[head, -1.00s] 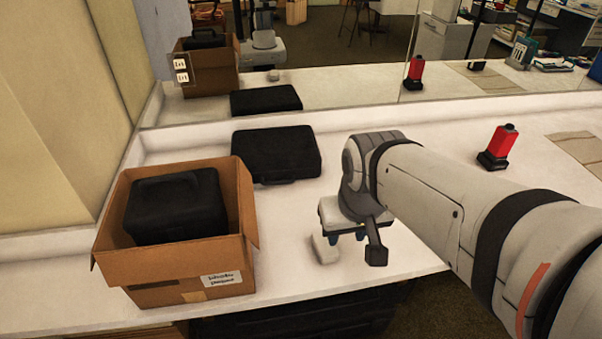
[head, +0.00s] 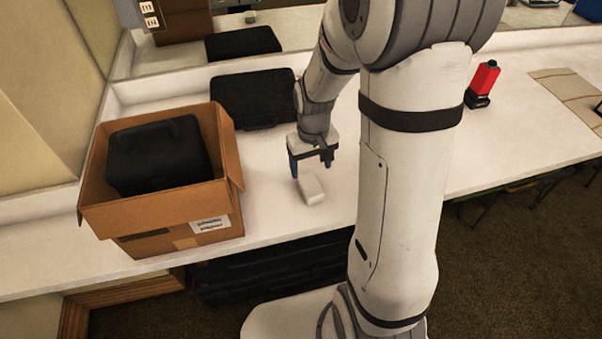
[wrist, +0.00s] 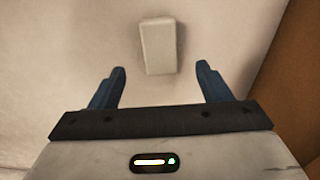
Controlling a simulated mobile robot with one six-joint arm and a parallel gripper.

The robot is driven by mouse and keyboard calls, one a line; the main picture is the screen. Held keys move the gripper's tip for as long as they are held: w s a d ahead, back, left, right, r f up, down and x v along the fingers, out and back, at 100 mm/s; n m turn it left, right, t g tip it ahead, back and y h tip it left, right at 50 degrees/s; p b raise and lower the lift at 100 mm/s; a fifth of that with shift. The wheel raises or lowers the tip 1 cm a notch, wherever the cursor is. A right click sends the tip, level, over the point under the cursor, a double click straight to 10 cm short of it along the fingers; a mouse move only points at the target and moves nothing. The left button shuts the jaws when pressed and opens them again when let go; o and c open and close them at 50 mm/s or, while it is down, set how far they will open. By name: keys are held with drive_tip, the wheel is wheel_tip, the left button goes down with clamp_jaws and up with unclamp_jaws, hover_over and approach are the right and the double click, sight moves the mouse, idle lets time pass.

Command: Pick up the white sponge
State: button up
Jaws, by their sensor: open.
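The white sponge (head: 311,189) is a small pale block lying on the white counter (head: 270,210), near its front edge. In the wrist view the sponge (wrist: 158,47) lies just beyond the fingertips, in line with the gap between them. My gripper (head: 310,172) points down over the counter beside the sponge in the head view. In the wrist view my gripper (wrist: 162,70) is open with its two blue fingers apart and nothing between them.
An open cardboard box (head: 165,212) holding a black case (head: 158,155) stands to the left. A red-and-black object (head: 483,84) stands at right. A mirror backs the counter.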

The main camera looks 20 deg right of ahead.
sight(310, 184)
wheel_tip(310, 184, down, 8)
drive_tip(key=shift+w+f, duration=0.15)
idle(0.4)
drive_tip(key=c, duration=1.1)
